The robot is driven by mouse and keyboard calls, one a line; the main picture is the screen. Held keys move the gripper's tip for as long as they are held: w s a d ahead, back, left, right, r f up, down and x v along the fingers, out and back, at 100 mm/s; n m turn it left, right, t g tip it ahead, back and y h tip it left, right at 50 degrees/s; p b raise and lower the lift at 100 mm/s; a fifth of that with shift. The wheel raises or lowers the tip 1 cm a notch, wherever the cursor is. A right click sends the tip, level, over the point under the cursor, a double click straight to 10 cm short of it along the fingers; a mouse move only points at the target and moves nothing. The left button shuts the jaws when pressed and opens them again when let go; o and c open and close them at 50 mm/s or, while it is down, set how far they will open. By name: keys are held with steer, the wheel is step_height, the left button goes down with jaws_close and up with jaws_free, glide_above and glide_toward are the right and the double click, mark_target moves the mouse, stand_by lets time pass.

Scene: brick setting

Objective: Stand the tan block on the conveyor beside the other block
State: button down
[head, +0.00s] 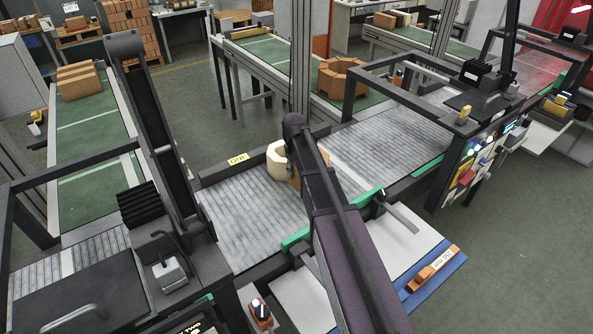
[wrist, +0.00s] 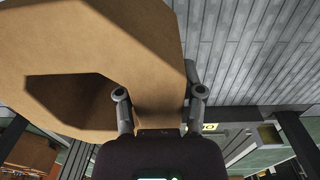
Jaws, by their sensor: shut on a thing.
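The tan block (wrist: 150,40) fills the upper left of the wrist view, with a dark angular hollow in it. My gripper (wrist: 160,93) is shut on a narrow part of it, one finger on each side. In the head view, a pale cream curved block face (head: 276,160) shows at the far edge of the grey slatted conveyor (head: 250,210), with a browner part (head: 293,176) beside it. My arm hides much of this spot and the gripper itself. I cannot tell whether these are one block or two, or whether the held block touches the conveyor.
Black frames (head: 160,130) rise at both ends of this stretch. The slatted surface is clear left and right of my arm.

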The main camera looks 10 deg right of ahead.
mark_target(296, 184)
steer(key=shift+f+b, duration=0.95)
steer(key=shift+f, duration=0.3)
steer(key=shift+f, duration=0.1)
steer(key=shift+f+b, duration=2.15)
steer(key=shift+b, duration=0.1)
steer(key=shift+f, duration=0.1)
steer(key=shift+c, duration=1.1)
jaws_free()
steer(key=shift+r, duration=0.2)
step_height(296, 184, up, 12)
steer(key=p, duration=1.2)
steer(key=shift+s+a, duration=0.1)
